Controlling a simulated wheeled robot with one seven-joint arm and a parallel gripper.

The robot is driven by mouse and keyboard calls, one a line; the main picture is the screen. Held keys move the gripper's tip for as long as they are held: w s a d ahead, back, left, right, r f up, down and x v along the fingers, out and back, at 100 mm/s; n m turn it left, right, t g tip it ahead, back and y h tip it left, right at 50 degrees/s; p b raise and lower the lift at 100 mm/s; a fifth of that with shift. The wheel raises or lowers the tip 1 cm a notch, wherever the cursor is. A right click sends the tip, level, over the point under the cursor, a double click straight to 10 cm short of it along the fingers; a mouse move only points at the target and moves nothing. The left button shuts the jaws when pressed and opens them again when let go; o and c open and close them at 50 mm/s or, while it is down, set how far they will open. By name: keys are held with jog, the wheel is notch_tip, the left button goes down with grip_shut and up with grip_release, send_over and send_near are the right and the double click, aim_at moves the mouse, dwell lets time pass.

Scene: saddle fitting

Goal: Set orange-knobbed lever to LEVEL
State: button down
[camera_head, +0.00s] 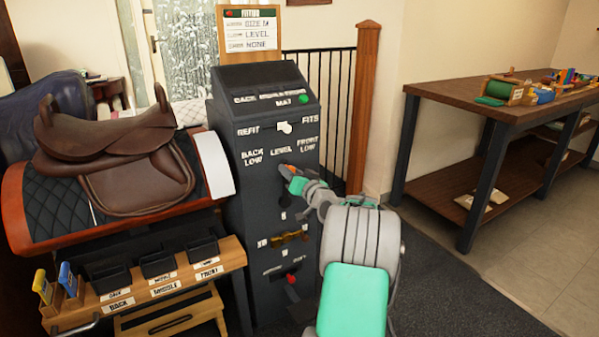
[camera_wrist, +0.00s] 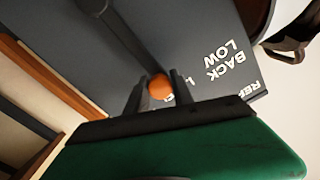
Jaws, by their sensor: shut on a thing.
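The dark cabinet (camera_head: 262,205) carries the labels BACK LOW, LEVEL and FRONT LOW in an arc. The orange knob (camera_wrist: 160,87) sits between the fingers of my gripper (camera_wrist: 158,92) in the wrist view. Its dark lever arm (camera_wrist: 125,38) runs from the knob to the upper left there. In the camera_head view my gripper (camera_head: 290,173) is at the cabinet front, just below and slightly right of the word LEVEL, and covers most of the lever. My gripper is shut on the knob. The lever's exact angle is hard to tell.
Above is a white knob (camera_head: 284,127) between REFIT and FITS; below is a red knob (camera_head: 291,279). A brown saddle (camera_head: 110,150) rests on a stand at left. A card (camera_head: 250,32) on top reads SIZE M, LEVEL, NONE. A workbench (camera_head: 455,100) stands at right.

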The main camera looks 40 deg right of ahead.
jog(key=shift+a+f, duration=0.1)
jog(key=shift+a, duration=0.05)
jog(key=c, duration=1.3)
grip_release()
jog(key=shift+o, duration=1)
jog(key=p+v, duration=0.1)
jog(key=v, duration=0.6)
jog(key=shift+s, duration=0.4)
